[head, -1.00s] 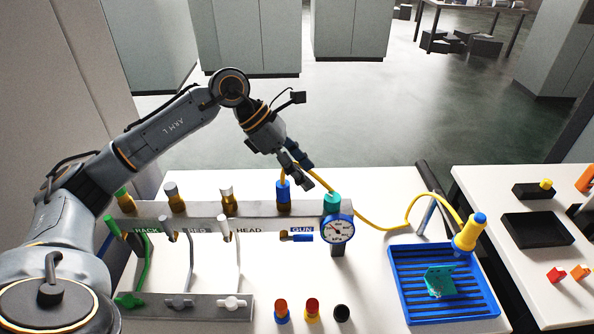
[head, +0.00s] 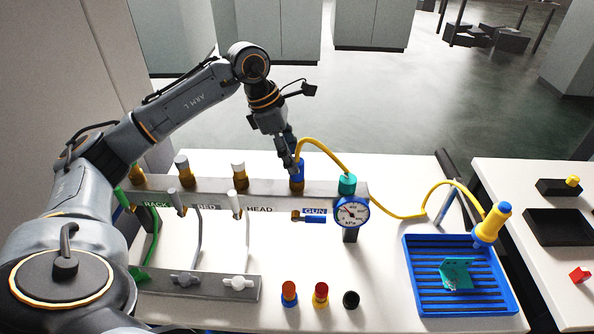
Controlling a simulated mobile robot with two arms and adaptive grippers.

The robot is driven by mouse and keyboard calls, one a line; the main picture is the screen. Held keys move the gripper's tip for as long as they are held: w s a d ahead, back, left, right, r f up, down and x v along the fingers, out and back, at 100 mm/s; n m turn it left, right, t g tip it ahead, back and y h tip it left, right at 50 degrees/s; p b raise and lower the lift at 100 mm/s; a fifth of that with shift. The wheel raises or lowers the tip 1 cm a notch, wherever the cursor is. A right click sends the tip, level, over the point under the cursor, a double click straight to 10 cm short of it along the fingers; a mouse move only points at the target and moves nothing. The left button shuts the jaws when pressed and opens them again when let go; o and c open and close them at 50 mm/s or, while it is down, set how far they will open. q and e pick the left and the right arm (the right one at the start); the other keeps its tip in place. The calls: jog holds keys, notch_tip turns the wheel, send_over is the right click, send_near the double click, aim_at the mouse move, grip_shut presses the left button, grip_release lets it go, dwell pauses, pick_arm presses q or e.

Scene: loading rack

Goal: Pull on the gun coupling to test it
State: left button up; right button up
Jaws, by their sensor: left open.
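The blue gun coupling (head: 298,174) stands upright on its brass port at the back of the grey manifold (head: 270,194), above the GUN label (head: 314,211). A yellow hose (head: 327,152) comes off the coupling's top and arches right, behind the gauge. My left gripper (head: 290,162) points down at the coupling, with its fingers at the coupling's upper part. It is open. The fingers partly hide the coupling's top, and I cannot tell whether they touch it. My right gripper is not in view.
A round gauge (head: 351,213) with a teal cap (head: 347,184) stands just right of the coupling. Other ports and levers line the manifold to the left. A blue tray (head: 411,270) holds a teal part (head: 456,274); a yellow gun (head: 490,228) stands at its back corner.

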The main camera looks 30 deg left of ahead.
pick_arm(q)
jog(key=shift+b+x, duration=0.4)
jog(key=shift+x, duration=0.6)
jog(key=shift+f, duration=0.1)
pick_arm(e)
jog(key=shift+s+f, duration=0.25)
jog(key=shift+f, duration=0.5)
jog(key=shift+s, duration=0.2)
pick_arm(q)
jog(key=c, duration=1.1)
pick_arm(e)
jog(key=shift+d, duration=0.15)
pick_arm(q)
jog(key=shift+r, duration=0.25)
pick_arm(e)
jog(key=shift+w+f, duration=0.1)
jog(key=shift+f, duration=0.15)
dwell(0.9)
pick_arm(q)
jog(key=shift+f+b, duration=0.2)
jog(key=shift+b, duration=0.3)
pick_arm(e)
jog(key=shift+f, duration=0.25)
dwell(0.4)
